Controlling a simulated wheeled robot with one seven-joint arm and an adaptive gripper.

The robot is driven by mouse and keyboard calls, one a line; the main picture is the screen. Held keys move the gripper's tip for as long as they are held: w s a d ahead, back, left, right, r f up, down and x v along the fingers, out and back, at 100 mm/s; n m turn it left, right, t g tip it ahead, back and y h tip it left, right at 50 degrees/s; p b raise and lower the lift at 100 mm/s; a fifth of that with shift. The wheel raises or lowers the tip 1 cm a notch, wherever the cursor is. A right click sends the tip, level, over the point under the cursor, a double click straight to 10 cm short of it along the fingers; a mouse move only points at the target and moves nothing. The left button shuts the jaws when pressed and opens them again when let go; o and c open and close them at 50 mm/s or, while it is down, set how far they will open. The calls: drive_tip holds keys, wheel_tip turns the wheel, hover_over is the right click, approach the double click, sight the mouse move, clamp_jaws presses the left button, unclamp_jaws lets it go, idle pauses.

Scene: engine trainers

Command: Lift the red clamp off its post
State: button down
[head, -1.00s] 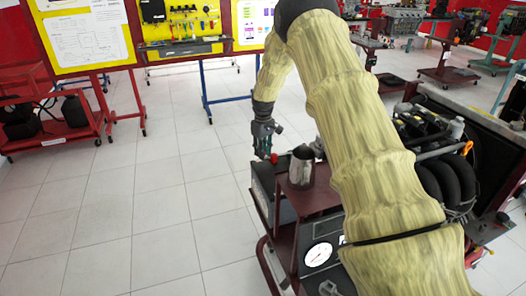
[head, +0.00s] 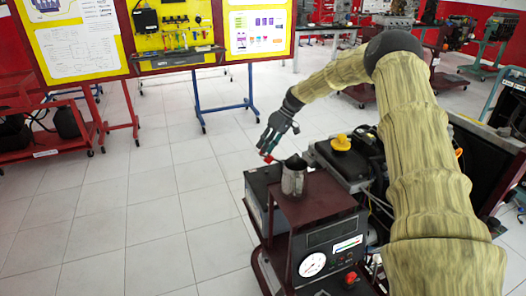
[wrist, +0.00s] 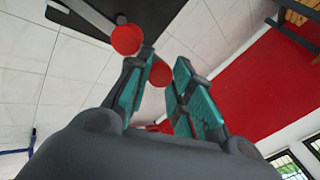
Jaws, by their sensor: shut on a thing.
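The red clamp (head: 268,158) shows as a small red spot at my gripper's fingertips in the head view, just above the dark grey box at the left of the engine stand. My gripper (head: 270,150) points down and is shut on it. In the wrist view, a red rounded part (wrist: 159,75) sits between the teal fingers of my gripper (wrist: 161,68). A second red round part (wrist: 126,39) lies just beyond the left fingertip, beside a grey bar. The post is not clearly visible, and I cannot tell whether the clamp still touches it.
A metal pitcher (head: 293,177) stands on the dark red stand (head: 325,205), close right of my gripper. A yellow-capped engine part (head: 341,143) is farther right. The grey box (head: 262,178) is below my gripper. Open tiled floor lies to the left.

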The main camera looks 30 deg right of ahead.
drive_tip(key=d+y, duration=0.1)
drive_tip(key=d+r, duration=0.1)
drive_tip(key=d+y+b, duration=0.1)
drive_tip(key=shift+s+d+r+t+y, duration=0.15)
drive_tip(key=shift+s+t+y, duration=0.1)
drive_tip(key=shift+t+y, duration=0.05)
drive_tip(key=shift+s+d+r+b, duration=0.2)
drive_tip(key=shift+d+b, duration=0.05)
drive_tip(key=shift+d, duration=0.55)
drive_tip(key=shift+s+d+r+b, duration=0.15)
drive_tip(key=shift+d+b, duration=0.05)
drive_tip(key=shift+d, duration=0.6)
drive_tip(key=shift+s+d+r+b, duration=0.2)
drive_tip(key=shift+d+b, duration=0.05)
drive_tip(key=shift+d, duration=0.55)
drive_tip(key=shift+s+d+f, duration=0.1)
drive_tip(key=shift+d, duration=0.05)
drive_tip(key=c, duration=1.6)
unclamp_jaws()
drive_tip(key=o, duration=0.4)
drive_tip(key=shift+d+f, duration=0.2)
drive_tip(key=shift+d, duration=0.05)
drive_tip(key=shift+w+a+r, duration=0.25)
drive_tip(key=shift+w+a, duration=0.05)
drive_tip(key=shift+r, duration=0.1)
